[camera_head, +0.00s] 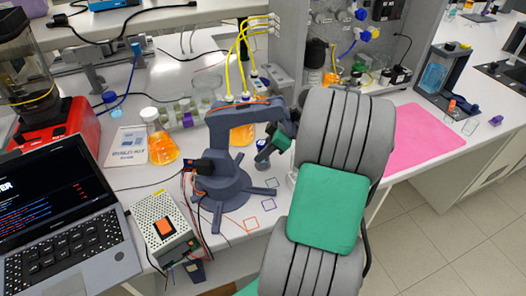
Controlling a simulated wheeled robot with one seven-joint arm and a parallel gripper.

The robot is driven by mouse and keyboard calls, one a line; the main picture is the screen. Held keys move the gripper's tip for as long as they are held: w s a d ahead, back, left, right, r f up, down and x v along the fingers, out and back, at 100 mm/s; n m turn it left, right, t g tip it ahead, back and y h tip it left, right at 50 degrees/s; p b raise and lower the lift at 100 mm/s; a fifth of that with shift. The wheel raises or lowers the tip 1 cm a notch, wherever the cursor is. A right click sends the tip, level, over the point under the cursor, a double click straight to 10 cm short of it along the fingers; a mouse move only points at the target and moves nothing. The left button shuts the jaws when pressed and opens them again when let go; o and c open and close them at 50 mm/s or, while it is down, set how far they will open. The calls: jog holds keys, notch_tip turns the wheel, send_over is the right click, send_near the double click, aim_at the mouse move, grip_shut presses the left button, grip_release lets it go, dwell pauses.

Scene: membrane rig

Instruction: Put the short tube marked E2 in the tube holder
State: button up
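No label E2 can be read in the head view, so I cannot tell which item is the short tube. A small rack with several pale-topped tubes (184,112) stands on the bench behind the orange flasks; I cannot tell whether it is the tube holder. A small orange-topped item (452,106) and a small purple item (496,120) sit at the far right, right of the pink mat; they are too small to identify. My gripper is not in view.
A dark desktop arm (226,180) stands mid-bench near an orange flask (162,147). A laptop (62,220) and a white box (166,228) are front left. A large grey ribbed form with a green panel (328,210) hides bench. The pink mat (416,137) is clear.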

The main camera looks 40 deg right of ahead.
jog(key=shift+o, duration=1.4)
jog(key=shift+s+a+f, duration=0.2)
jog(key=shift+s+f, duration=0.15)
jog(key=shift+f, duration=0.4)
jog(key=shift+o, duration=0.8)
jog(key=shift+d+r, duration=0.15)
jog(key=shift+r, duration=0.1)
jog(key=w+v, duration=0.1)
jog(key=v, duration=0.7)
jog(key=shift+r, duration=0.4)
jog(key=shift+s, duration=0.15)
